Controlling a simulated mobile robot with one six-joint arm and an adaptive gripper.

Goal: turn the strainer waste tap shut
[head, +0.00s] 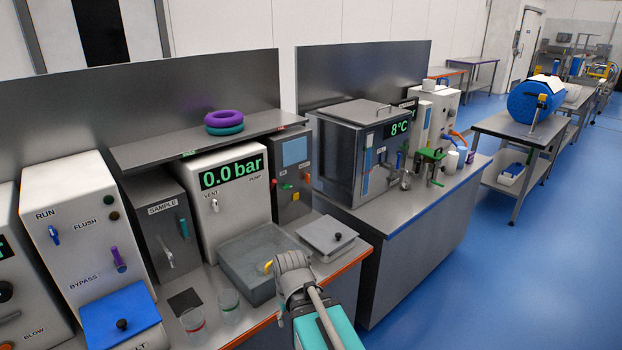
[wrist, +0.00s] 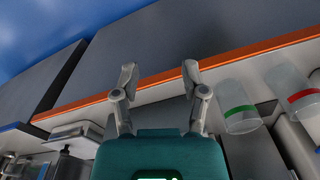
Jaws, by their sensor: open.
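No label reading strainer or waste is legible, so I cannot tell which tap is the strainer waste tap. A white unit marked RUN, FLUSH and BYPASS carries a blue lever (head: 54,235) and a purple lever (head: 118,260). The grey SAMPLE box (head: 160,192) carries a pale lever (head: 166,252) and a teal lever (head: 184,228). A small yellow piece (head: 268,267) shows beside my gripper (head: 288,263) by the grey basin. In the wrist view my gripper (wrist: 159,74) has its fingers apart, with nothing between them, against the bench's orange edge.
A grey basin (head: 240,262) and a lidded tray (head: 327,234) stand on the near bench. Clear cups with a red band (head: 192,326) and a green band (head: 229,305) stand near the front. A far bench holds a tank (head: 352,140). Blue floor (head: 470,260) is clear at right.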

